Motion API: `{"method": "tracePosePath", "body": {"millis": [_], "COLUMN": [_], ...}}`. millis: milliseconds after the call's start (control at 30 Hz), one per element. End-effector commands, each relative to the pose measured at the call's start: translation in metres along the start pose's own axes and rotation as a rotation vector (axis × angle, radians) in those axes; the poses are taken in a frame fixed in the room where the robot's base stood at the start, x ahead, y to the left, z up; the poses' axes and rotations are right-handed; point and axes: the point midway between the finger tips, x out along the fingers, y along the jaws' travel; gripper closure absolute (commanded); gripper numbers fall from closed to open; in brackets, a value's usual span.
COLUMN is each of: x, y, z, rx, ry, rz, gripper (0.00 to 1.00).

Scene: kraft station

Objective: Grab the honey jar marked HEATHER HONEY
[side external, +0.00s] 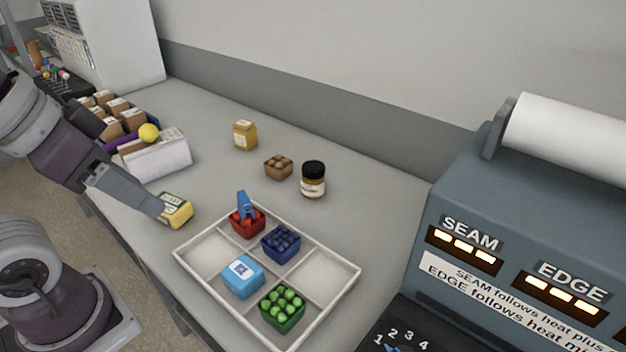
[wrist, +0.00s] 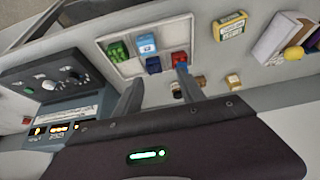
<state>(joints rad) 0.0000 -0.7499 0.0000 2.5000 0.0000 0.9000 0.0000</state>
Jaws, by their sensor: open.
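Neither label is readable, so I cannot tell which says HEATHER HONEY. My gripper (wrist: 160,75) is open and empty, its two fingers apart in the wrist view. In the side view it comes in from the left, overlapping the yellow package (side external: 177,209), well apart from both jars.
A basket of brown items (side external: 278,168) sits between the jars. A white divided tray (side external: 350,277) holds red, blue and green baskets and a blue box. A white box with a yellow ball (side external: 149,132) is at left; a blue-grey machine (side external: 460,200) stands at right.

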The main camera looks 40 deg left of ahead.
Motion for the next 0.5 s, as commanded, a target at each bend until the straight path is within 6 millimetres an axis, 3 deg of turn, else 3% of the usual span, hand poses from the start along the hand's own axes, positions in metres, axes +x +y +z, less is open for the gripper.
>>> {"method": "tracePosePath", "body": {"millis": [33,100,133,400,500], "x": [0.000,0.000,0.000,-0.001,-0.015], "y": [0.000,0.000,0.000,0.000,0.000], "z": [0.000,0.000,0.000,-0.001,-0.010], "rx": [0.000,0.000,0.000,0.000,0.000], "ry": [0.000,0.000,0.000,0.001,0.005], "rz": [0.000,0.000,0.000,0.000,0.000], "gripper": [0.40,0.27,0.25,0.25,0.25]}}
